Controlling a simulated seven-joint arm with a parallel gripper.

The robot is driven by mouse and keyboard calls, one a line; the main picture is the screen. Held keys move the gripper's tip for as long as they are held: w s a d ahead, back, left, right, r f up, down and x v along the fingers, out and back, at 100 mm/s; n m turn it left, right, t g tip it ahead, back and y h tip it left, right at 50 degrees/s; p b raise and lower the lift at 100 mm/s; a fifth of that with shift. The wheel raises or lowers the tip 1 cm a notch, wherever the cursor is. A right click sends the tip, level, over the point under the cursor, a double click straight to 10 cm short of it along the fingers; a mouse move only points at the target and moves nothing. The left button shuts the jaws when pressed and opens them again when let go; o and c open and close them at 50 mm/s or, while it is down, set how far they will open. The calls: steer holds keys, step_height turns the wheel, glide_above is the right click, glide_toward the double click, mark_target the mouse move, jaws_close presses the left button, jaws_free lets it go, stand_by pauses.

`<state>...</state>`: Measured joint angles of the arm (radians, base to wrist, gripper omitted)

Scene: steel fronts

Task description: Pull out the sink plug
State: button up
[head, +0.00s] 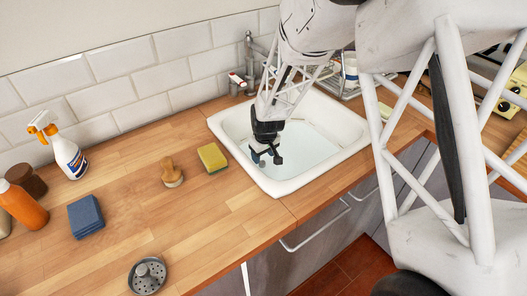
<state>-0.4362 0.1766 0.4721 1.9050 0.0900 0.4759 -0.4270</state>
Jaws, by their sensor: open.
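The white sink (222,125) is set into the wooden counter and holds clear, pale water (310,145). My gripper (266,157) points down over the left part of the basin, with its jaws apart and nothing seen between them. I cannot tell whether its fingertips touch the water. No plug can be made out in the basin; my gripper and arm cover part of it.
A tap (249,50) stands behind the sink. A yellow-green sponge (212,158), a wooden brush (172,173), a spray bottle (68,155), an orange bottle (22,205), folded blue cloths (86,217) and a grey round strainer-like piece (147,275) sit to the left. Bare counter lies between them.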

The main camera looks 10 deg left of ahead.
mark_target(262, 163)
steer(key=shift+w+a+f, duration=0.15)
steer(key=shift+f, duration=1.3)
steer(key=shift+w+a+f, duration=0.1)
steer(key=shift+f, duration=1.3)
jaws_close()
steer(key=c, duration=0.8)
jaws_free()
jaws_close()
steer(key=shift+r, duration=0.85)
steer(key=shift+r, duration=2.3)
